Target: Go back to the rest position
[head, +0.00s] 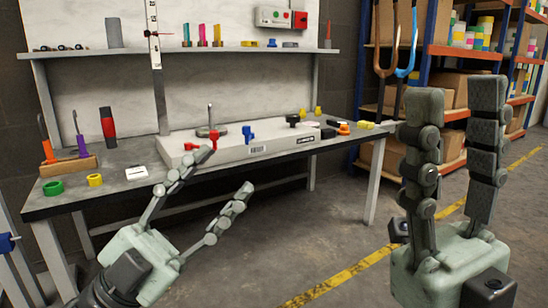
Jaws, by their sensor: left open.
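My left gripper (228,172) is open in front of the workbench, with its fingers spread and angled up to the right. One fingertip overlaps the front of the bench in the picture; I cannot tell whether it touches anything. My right gripper (454,95) stands upright at the right, close to the camera. Its two fingers are apart with a clear gap between them, and it is empty.
The grey workbench (62,206) holds a white block (259,148) with red and blue clamps, a red-black cylinder (107,127), and green (53,188) and yellow rings (95,180). Shelving (463,50) with boxes stands back right. Floor with a yellow line (345,275) is clear between.

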